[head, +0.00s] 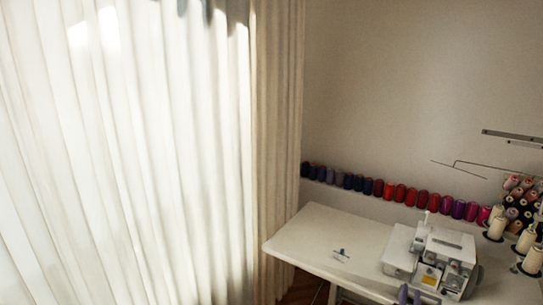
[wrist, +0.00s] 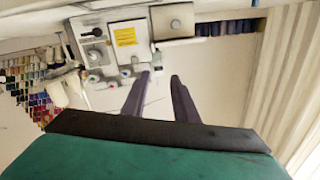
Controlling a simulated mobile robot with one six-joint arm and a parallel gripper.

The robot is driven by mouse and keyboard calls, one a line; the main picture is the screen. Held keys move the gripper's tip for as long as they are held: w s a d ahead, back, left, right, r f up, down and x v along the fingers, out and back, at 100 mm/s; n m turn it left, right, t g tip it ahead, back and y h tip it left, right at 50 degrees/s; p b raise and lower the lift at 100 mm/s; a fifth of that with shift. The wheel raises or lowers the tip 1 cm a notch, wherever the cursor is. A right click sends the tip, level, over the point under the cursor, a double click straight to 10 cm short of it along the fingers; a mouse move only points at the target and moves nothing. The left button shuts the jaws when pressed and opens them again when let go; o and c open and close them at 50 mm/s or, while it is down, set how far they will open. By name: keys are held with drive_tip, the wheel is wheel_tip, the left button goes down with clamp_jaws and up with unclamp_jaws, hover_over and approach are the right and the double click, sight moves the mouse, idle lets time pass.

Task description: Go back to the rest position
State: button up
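My gripper (wrist: 159,78) shows in the wrist view with its two dark purple fingers apart. Only the pale table surface shows between them, so it is open and empty. In the head view two small purple tips, likely my gripper (head: 410,296), show at the bottom edge in front of the sewing machine (head: 438,255). The machine also shows at the top of the wrist view (wrist: 113,48), beyond the fingertips.
The white table (head: 318,237) has free room left of the machine, with a small blue item (head: 341,253) on it. Thread cones (head: 526,240) stand at the right. A row of coloured spools (head: 400,193) runs along the wall. A pale curtain (head: 130,160) hangs at the left.

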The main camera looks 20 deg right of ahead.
drive_tip(key=w+a+f+n+t+y+b, duration=0.1)
drive_tip(key=w+a+f+y, duration=0.1)
drive_tip(key=w+a+f, duration=0.3)
drive_tip(key=w+a+f+n+y+b, duration=0.15)
drive_tip(key=w+a, duration=0.25)
drive_tip(key=a, duration=0.4)
drive_tip(key=w+a+f+n+t+y+b, duration=0.1)
drive_tip(key=w+a+f+y, duration=0.1)
drive_tip(key=w+a+f, duration=0.35)
drive_tip(key=a+f+n+g+y+b, duration=0.4)
drive_tip(key=a+f+y, duration=0.2)
drive_tip(key=a+f, duration=1.4)
drive_tip(key=s+a+f+n+g+y+b, duration=0.1)
drive_tip(key=s+a+f+n+g+b, duration=0.15)
drive_tip(key=s+a+f+g, duration=0.7)
drive_tip(key=s+a+n+g, duration=0.1)
drive_tip(key=s+a+g, duration=0.2)
drive_tip(key=s, duration=0.8)
drive_tip(key=s+a+n+g, duration=0.1)
drive_tip(key=s+a+g, duration=0.2)
drive_tip(key=s, duration=0.9)
drive_tip(key=shift+n+y, duration=0.35)
drive_tip(key=shift+n, duration=0.05)
